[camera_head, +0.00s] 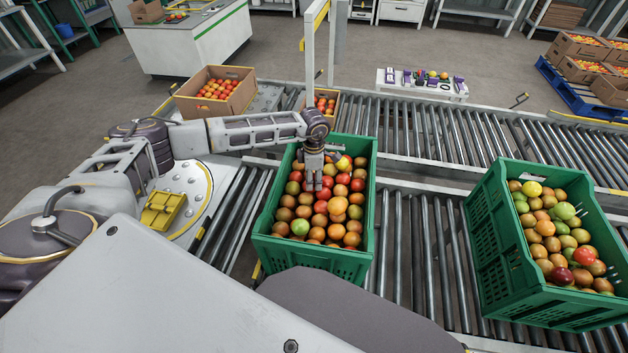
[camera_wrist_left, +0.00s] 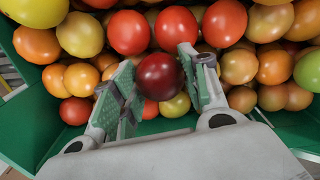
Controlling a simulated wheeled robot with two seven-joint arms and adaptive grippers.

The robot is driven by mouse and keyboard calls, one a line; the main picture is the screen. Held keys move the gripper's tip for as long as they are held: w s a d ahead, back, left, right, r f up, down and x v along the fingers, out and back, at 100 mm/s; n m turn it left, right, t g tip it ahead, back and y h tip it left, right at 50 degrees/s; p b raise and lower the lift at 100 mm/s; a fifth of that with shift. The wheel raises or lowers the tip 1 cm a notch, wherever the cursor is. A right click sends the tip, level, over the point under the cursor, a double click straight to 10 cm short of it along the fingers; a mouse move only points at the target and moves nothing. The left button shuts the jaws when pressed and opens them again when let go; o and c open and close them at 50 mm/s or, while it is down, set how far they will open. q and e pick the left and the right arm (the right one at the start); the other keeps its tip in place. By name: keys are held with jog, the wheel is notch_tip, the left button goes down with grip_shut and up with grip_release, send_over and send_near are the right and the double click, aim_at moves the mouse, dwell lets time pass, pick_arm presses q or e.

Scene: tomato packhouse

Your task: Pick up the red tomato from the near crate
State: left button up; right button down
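The near crate (camera_head: 313,260) is green and full of red, orange, yellow and green tomatoes. My left gripper (camera_head: 316,186) points down into its far middle part. In the left wrist view, a dark red tomato (camera_wrist_left: 160,76) lies between the fingertips of the left gripper (camera_wrist_left: 160,70), close to both pads. The frames do not show whether the pads press on it. Several brighter red tomatoes (camera_wrist_left: 128,32) lie around and beyond the fingers. In the head view the fingers hide the dark tomato. My right gripper is not in view.
A second green crate (camera_head: 490,262) of mixed tomatoes stands to the right on the rollers (camera_head: 425,250). A cardboard box (camera_head: 240,92) of tomatoes stands beyond, to the left. A white upright post (camera_head: 310,60) rises behind the near crate. Bare rollers lie between the green crates.

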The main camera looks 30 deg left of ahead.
aim_at(314, 176)
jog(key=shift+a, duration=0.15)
pick_arm(q)
jog(key=shift+r, duration=0.6)
notch_tip(314, 176, up, 8)
jog(key=shift+f, duration=0.2)
jog(key=shift+r, duration=0.6)
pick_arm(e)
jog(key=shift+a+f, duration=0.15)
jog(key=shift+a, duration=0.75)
